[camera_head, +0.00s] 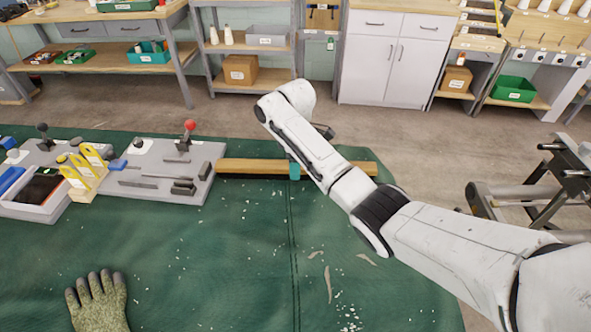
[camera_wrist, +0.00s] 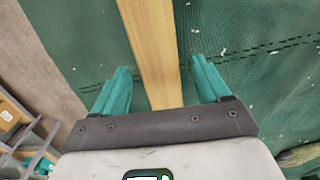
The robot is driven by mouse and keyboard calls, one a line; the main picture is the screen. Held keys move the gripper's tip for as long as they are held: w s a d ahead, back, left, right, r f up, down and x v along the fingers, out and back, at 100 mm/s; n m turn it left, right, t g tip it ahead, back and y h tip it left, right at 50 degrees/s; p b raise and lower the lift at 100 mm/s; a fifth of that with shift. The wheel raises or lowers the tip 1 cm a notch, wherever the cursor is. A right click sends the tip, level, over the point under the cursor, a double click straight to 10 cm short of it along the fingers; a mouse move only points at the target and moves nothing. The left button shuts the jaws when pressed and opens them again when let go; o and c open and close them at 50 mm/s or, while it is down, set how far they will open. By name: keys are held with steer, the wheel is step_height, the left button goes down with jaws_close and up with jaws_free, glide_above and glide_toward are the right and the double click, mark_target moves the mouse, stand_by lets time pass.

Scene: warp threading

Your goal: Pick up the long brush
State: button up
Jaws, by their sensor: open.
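A long, straight wooden bar, apparently the long brush (camera_head: 248,166), lies along the far edge of the green-covered table in the head view. No bristles can be made out, and my arm hides part of its right half. My gripper (camera_head: 294,170) is over the bar, with one teal finger showing. In the wrist view my gripper (camera_wrist: 160,66) is open, and the bar (camera_wrist: 153,45) runs between its two teal fingers with a gap on each side. Whether the fingers reach down beside the bar or stay above it cannot be told.
A grey board (camera_head: 160,178) with levers and blocks lies left of the bar, close to its end. Yellow upright pieces (camera_head: 85,170) stand further left. A mottled green glove (camera_head: 98,303) lies at the front left. The table's middle holds only scraps.

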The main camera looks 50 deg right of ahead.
steer(key=shift+s+f, duration=0.1)
steer(key=shift+f, duration=0.8)
steer(key=c, duration=1.3)
steer(key=shift+r, duration=0.15)
steer(key=shift+r, duration=0.5)
steer(key=w+a+r+p, duration=0.1)
steer(key=a+r+p, duration=0.5)
steer(key=a+r, duration=0.5)
steer(key=shift+a+r, duration=0.4)
steer(key=shift+a, duration=1.05)
